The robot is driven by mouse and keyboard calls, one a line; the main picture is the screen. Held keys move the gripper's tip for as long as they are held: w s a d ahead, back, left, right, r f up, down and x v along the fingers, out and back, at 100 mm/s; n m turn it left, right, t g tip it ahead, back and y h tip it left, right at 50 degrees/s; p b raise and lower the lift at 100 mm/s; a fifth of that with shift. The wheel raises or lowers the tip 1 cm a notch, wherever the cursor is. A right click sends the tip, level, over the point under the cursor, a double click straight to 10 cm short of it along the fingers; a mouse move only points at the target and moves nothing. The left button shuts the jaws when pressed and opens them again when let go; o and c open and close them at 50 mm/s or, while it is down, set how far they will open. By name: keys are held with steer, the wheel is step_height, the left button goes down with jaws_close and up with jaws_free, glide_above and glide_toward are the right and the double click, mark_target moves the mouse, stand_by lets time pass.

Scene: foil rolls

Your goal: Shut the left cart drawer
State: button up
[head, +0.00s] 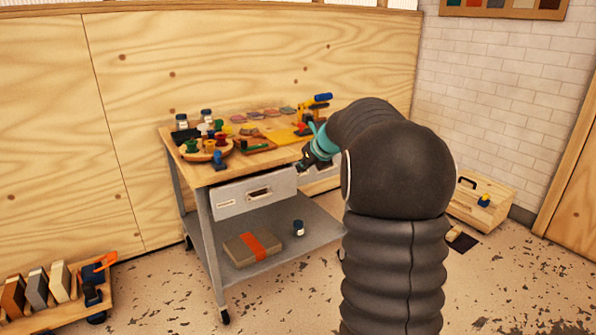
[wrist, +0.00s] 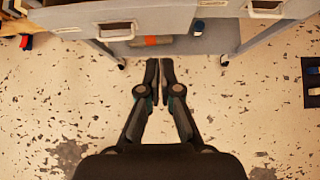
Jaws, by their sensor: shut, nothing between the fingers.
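The left cart drawer (head: 255,193) is a light grey box front with a cut-out handle, under the cart's wooden top. In the wrist view the left drawer (wrist: 80,17) is at the upper left and stands out further than the right drawer (wrist: 250,10), so it is partly open. How far is hard to tell. My gripper (head: 303,167) is near the right end of the left drawer in the head view. In the wrist view my gripper (wrist: 159,64) is shut and empty, in front of the cart and apart from the drawer fronts. My arm hides most of the right drawer in the head view.
The cart top (head: 205,172) carries jars, spools and tools. Its lower shelf (head: 282,252) holds a box with an orange band (head: 252,248) and a small jar (head: 298,228). A wooden toolbox (head: 480,202) stands at right. Floor before the cart is clear.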

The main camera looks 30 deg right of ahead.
steer(key=o, duration=0.4)
steer(key=shift+s+a, duration=0.1)
steer(key=shift+a, duration=0.05)
steer(key=shift+o, duration=0.3)
steer(key=shift+n+g, duration=0.3)
steer(key=shift+g, duration=0.2)
steer(key=f, duration=0.1)
steer(key=s+f, duration=0.1)
steer(key=f, duration=0.1)
steer(key=s+f+b, duration=0.1)
steer(key=shift+s+a+f, duration=0.2)
steer(key=shift+s+f, duration=0.05)
steer(key=shift+f, duration=0.15)
steer(key=s+d+f+n+t+h+b, duration=0.1)
steer(key=s+d+f+n+h, duration=0.4)
steer(key=f, duration=0.3)
steer(key=w+a+r+n+t+y, duration=0.1)
steer(key=a+r+n+t+y, duration=0.15)
steer(key=a+n, duration=0.35)
steer(key=w+a+r+n+t+y, duration=0.1)
steer(key=w+a+n+t+y, duration=0.1)
steer(key=a+n+t+y, duration=0.35)
steer(key=w+a+f+g+h+b, duration=0.1)
steer(key=w+a+f+h, duration=0.1)
steer(key=w, duration=1)
steer(key=shift+w+a+f+n+g, duration=0.3)
steer(key=shift+w+f+n, duration=0.15)
steer(key=shift+f, duration=0.15)
jaws_close()
